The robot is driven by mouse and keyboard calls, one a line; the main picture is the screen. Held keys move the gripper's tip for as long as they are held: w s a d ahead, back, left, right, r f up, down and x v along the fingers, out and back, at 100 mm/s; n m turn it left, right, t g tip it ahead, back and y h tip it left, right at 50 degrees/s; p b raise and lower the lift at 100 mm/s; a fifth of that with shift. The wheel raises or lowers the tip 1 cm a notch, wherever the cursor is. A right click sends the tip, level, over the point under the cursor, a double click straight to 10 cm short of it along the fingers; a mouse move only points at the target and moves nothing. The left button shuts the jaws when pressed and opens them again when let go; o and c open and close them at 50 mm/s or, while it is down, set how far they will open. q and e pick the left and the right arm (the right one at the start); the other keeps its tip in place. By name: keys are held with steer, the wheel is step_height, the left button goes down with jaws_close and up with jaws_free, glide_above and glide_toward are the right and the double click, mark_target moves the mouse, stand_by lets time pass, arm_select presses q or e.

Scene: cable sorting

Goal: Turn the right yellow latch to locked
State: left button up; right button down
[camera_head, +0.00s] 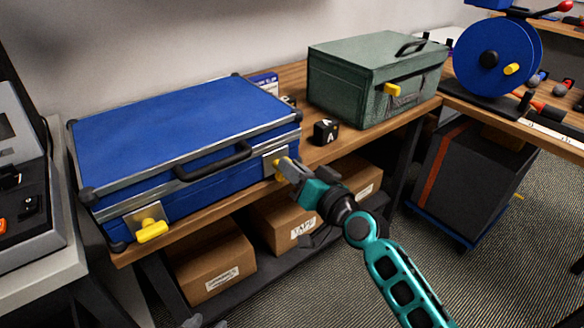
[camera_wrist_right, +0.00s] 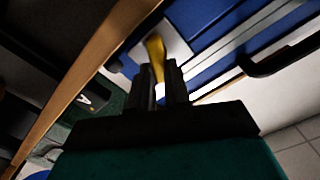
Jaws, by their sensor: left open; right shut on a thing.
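The blue case (camera_head: 170,120) lies closed on the wooden bench, its black handle (camera_head: 213,162) facing front. The right yellow latch (camera_head: 278,176) is on a metal plate at the case's front right. My right gripper (camera_head: 285,168) is shut on this latch and hides much of it. In the right wrist view, the yellow latch (camera_wrist_right: 155,48) runs down between the fingers (camera_wrist_right: 165,80). The left yellow latch (camera_head: 151,229) sits on its own plate, its grip lying roughly sideways. Tips of my left gripper (camera_head: 205,322) barely show at the bottom edge, apart from the case.
A green metal box (camera_head: 350,80) with a yellow latch stands to the right on the bench (camera_head: 370,135). A small black block (camera_head: 326,132) marked A lies between. Cardboard boxes (camera_head: 215,265) stand below. A blue reel (camera_head: 485,55) is at the far right.

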steer(key=m, duration=0.7)
steer(key=f+m, duration=0.1)
steer(key=m, duration=0.3)
steer(key=shift+w+d+f+m+p, duration=0.1)
steer(key=shift+w+d+m+p, duration=0.05)
steer(key=shift+d+m+p, duration=0.2)
steer(key=shift+a, duration=0.1)
steer(key=c, duration=1.1)
jaws_free()
